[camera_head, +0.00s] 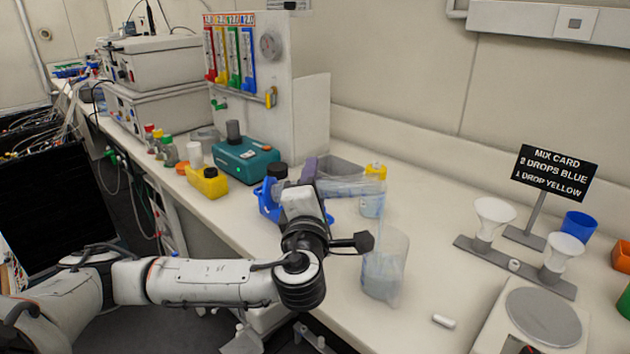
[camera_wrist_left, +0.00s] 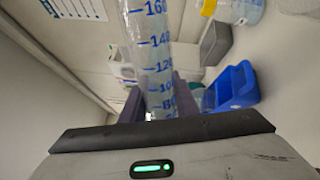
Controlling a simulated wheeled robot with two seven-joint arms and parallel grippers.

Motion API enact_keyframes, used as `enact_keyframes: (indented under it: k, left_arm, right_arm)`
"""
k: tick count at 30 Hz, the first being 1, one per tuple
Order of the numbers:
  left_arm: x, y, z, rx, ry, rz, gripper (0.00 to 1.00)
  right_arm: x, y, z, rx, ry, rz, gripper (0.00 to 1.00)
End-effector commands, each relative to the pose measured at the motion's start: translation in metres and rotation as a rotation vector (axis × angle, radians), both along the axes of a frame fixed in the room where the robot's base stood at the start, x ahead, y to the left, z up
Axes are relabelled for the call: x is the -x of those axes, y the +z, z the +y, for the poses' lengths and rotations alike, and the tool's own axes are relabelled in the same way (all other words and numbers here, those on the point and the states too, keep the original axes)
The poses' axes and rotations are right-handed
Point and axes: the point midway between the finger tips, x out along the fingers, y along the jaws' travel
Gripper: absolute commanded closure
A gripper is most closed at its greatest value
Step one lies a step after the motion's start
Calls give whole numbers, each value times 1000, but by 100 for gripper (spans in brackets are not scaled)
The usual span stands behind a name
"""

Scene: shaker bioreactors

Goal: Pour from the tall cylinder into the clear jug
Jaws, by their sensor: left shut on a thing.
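My left gripper (camera_head: 311,182) is shut around the tall clear cylinder (camera_head: 350,187). The cylinder lies nearly level, its far end pointing right. The left wrist view shows its blue graduation marks (camera_wrist_left: 157,62) between the dark finger pads (camera_wrist_left: 160,100). The clear jug (camera_head: 388,262) stands upright on the bench, below and slightly right of the cylinder's far end. Pale bluish liquid shows low in the jug, and a faint vertical streak above it looks like a falling stream. The cylinder's mouth is hard to make out against the bottle behind. My right gripper is not in view.
A yellow-capped bottle (camera_head: 372,204) stands behind the cylinder's end. A blue holder (camera_head: 268,203) sits left of my gripper; it also shows in the wrist view (camera_wrist_left: 236,88). Funnels on a stand (camera_head: 494,215) and a balance (camera_head: 543,316) are right. Bench behind the jug is clear.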

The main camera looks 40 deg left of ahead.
Motion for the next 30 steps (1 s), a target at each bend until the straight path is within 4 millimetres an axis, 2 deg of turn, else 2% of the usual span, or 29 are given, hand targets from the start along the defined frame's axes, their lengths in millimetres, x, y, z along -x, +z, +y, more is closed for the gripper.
enact_keyframes:
  k: [19, 30]
  left_arm:
    - [-1, 15, -1, -116, -1, 46, 100]
    - [0, 16, 0, -147, 2, 65, 100]
  right_arm:
    - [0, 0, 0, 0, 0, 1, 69]
    - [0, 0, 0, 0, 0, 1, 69]
